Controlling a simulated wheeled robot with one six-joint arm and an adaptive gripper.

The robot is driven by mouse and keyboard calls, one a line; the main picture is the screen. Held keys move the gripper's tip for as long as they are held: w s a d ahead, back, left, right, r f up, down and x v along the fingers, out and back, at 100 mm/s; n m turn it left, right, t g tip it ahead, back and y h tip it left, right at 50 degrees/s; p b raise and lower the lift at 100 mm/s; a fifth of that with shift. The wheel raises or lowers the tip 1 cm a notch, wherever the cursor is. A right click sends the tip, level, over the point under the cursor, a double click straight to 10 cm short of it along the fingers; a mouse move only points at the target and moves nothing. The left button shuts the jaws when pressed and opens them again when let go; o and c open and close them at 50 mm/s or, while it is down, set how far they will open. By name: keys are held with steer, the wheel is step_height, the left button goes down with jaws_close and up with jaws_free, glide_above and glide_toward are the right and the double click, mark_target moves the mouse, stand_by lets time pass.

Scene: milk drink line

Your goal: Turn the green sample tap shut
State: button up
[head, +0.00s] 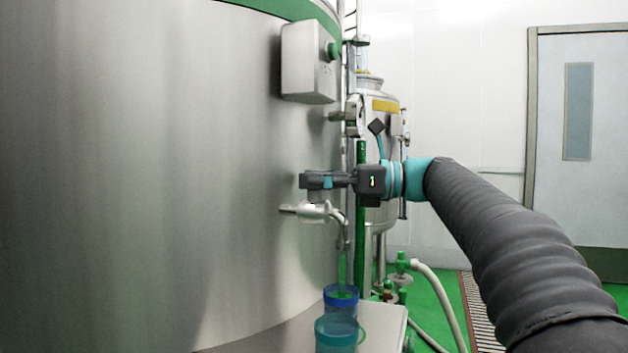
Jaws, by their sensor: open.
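The sample tap (315,210) is a pale metal fitting on the side of the big steel tank, with a thin spout curving down to the right. I see no green handle on it; my gripper may hide it. My gripper (307,181) is dark with teal parts and reaches in from the right, just above the tap body in the picture. Its jaws are open, seen side-on. I cannot tell whether a finger touches the tap. Below the spout stands a clear cup with a blue rim (340,290).
The tank wall (150,180) fills the left. A control box (308,65) with a green knob juts out above. A teal cup (336,330) stands in front on a pale ledge (385,330). Pipes and a smaller tank (375,90) stand behind. A white hose (445,295) crosses the green floor.

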steer(key=c, duration=1.2)
steer(key=shift+o, duration=0.2)
